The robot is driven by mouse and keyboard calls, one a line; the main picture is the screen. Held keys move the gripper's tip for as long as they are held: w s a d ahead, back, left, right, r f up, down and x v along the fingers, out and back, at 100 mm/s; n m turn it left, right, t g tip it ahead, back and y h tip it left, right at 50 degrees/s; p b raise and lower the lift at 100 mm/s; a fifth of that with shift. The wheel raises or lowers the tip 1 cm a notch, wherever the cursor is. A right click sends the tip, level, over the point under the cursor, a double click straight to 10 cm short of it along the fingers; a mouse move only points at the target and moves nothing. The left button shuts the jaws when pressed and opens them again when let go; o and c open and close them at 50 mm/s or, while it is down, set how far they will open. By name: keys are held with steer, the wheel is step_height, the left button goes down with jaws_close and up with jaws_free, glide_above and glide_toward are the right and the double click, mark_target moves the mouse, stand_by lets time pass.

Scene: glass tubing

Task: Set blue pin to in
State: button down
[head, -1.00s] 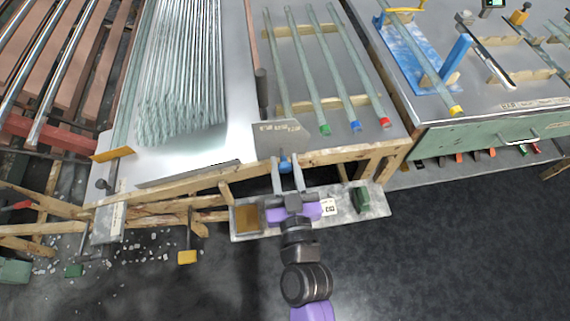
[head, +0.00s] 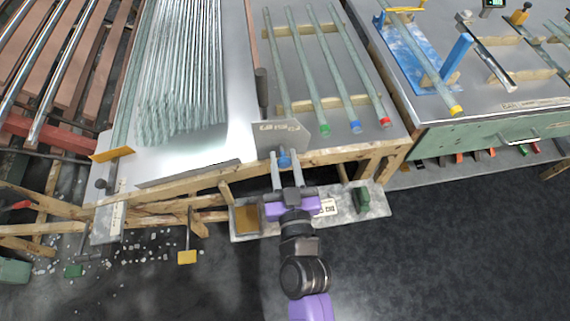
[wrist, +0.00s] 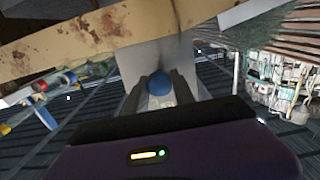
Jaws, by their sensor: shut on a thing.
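The blue pin (head: 284,160) has a round blue head and sits at the front edge of the table, below a grey plate (head: 282,134) with small lettering. My gripper (head: 286,165) reaches it from the front, with one finger on each side of the head. In the wrist view the blue pin (wrist: 159,84) shows between the two dark fingers of my gripper (wrist: 160,95), which are shut on it. The pin's shaft is hidden behind its head.
Glass tubes with green, blue (head: 355,127) and red ends lie on wooden strips behind the plate. A bundle of tubes (head: 180,85) lies to the left. A wooden rail (head: 340,153) runs along the table front. A grey shelf (head: 377,207) sits below. Dark floor at front right is clear.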

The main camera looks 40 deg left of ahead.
mark_target(285, 165)
steer(key=shift+w+a, duration=0.4)
steer(key=shift+a, duration=0.05)
steer(key=c, duration=1.1)
jaws_free()
steer(key=shift+w+a, duration=0.1)
steer(key=shift+a, duration=0.05)
steer(key=b+v, duration=0.1)
steer(key=v, duration=0.7)
